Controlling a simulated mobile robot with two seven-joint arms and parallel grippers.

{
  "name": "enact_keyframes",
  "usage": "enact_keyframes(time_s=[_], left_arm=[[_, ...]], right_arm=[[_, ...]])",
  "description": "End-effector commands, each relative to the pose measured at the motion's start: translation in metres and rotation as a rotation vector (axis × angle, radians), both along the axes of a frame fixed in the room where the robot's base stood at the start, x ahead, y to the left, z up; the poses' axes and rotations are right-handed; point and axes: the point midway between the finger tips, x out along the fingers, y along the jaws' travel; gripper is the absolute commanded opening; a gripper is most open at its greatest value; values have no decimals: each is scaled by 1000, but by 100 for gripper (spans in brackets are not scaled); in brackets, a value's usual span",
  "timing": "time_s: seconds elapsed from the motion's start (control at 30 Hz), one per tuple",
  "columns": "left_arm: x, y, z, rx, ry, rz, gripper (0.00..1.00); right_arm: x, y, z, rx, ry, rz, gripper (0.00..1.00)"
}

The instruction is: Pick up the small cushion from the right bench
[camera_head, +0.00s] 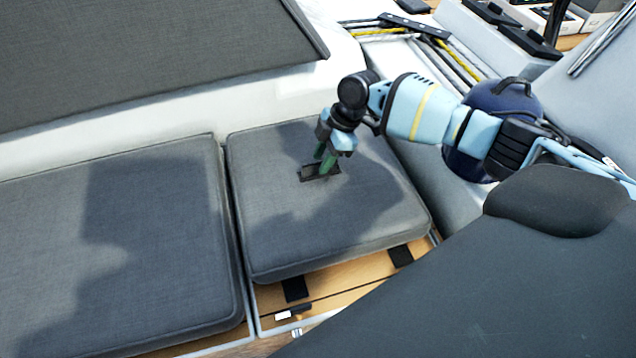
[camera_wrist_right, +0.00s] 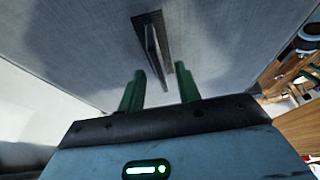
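The small grey cushion (camera_head: 300,225) lies on the right end of the bench, its front edge leaving a strip of wood bare. A black strap handle (camera_head: 312,174) stands on its top; the handle also shows in the right wrist view (camera_wrist_right: 156,45). My right gripper (camera_head: 325,160) points down at the handle, with green fingers. In the right wrist view my right gripper (camera_wrist_right: 160,85) is open, and the handle lies just ahead of the gap between the fingertips, with nothing held. Whether a finger touches the cushion cannot be told. My left gripper is not in view.
A long grey cushion (camera_head: 110,240) lies left of the small one, with a narrow gap between. The bare wooden bench top (camera_head: 335,285) carries dark patches. A dark blue round object (camera_head: 505,105) is behind my right arm. Ropes (camera_head: 455,55) run at the back.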

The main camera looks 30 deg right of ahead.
Motion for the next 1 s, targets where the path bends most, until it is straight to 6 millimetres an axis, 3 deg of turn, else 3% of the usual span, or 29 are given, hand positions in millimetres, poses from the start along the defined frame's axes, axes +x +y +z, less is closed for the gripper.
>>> enact_keyframes(time_s=[0.03,0.17,0.47,0.73,1.0], left_arm=[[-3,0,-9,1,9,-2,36],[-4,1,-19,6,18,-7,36],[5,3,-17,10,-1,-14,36],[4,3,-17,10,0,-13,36],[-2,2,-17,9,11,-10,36]], right_arm=[[0,2,-11,0,3,1,34],[1,7,-23,0,2,0,34],[3,9,-23,1,-1,-1,34],[2,9,-23,1,-1,-1,0],[2,8,-23,0,1,-2,0]])
